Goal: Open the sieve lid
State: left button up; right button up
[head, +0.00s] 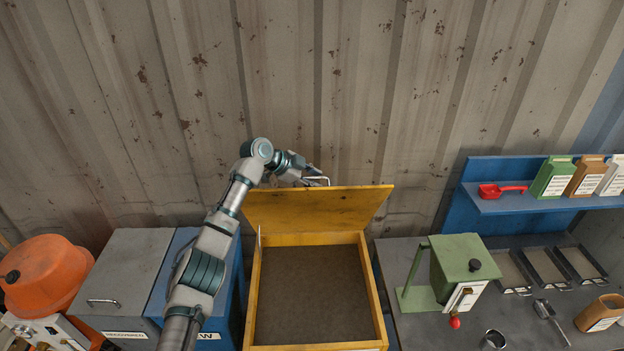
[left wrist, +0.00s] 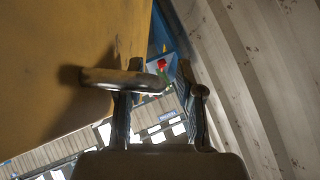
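The sieve (head: 253,290) is a yellow wooden box with a dark, flat inside. Its yellow lid (head: 318,207) stands raised at the back edge, leaving the box open on top. My left arm reaches over the lid from the left, and my left gripper (head: 312,173) is at the lid's top edge, partly hidden. In the left wrist view the gripper (left wrist: 158,100) has its fingers apart. The metal lid handle (left wrist: 112,78) crosses over the left finger, with its curved end at the gap; contact is unclear. My right gripper is not in view.
Grey (head: 122,275) and blue (head: 228,285) bins stand left of the sieve, beside an orange drum (head: 42,272). A green hand-cranked machine (head: 462,268) stands on the right bench. A blue shelf (head: 530,203) holds a red scoop (head: 500,190). A corrugated wall (head: 330,90) is close behind.

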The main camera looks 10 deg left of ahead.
pick_arm(q)
jog(key=shift+s+a+r, duration=0.1)
jog(key=shift+s+r, duration=0.05)
jog(key=shift+r, duration=0.05)
jog(key=v, duration=1.1)
jog(key=shift+r, duration=0.1)
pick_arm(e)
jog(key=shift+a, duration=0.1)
